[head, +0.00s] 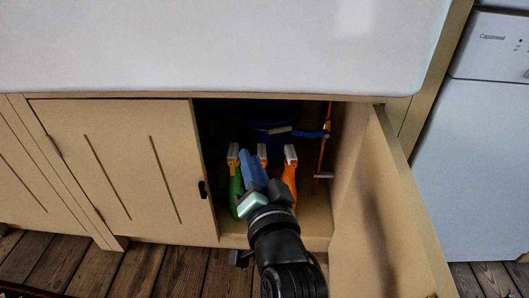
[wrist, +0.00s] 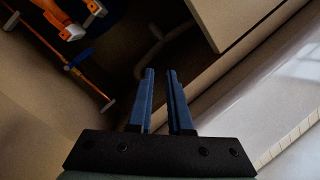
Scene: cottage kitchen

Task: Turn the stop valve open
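The stop valve (head: 327,129) sits on a thin upright copper pipe (head: 322,153) at the right inside the open under-sink cupboard. Its blue lever (head: 306,133) points left, across the pipe. In the wrist view the copper pipe (wrist: 92,86) runs diagonally at upper left, with a small blue part (wrist: 79,59) on it. My gripper (head: 248,160) is at the cupboard opening, left of and apart from the valve. In the wrist view its two blue fingers (wrist: 160,72) stand a narrow gap apart with nothing between them.
Spray bottles, one green (head: 236,190) and one orange (head: 289,180), stand on the cupboard floor around my gripper. A dark blue bucket (head: 268,138) is behind. The open door (head: 385,215) bounds the right side; a closed door (head: 115,165) is at left. The sink (head: 210,45) overhangs above.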

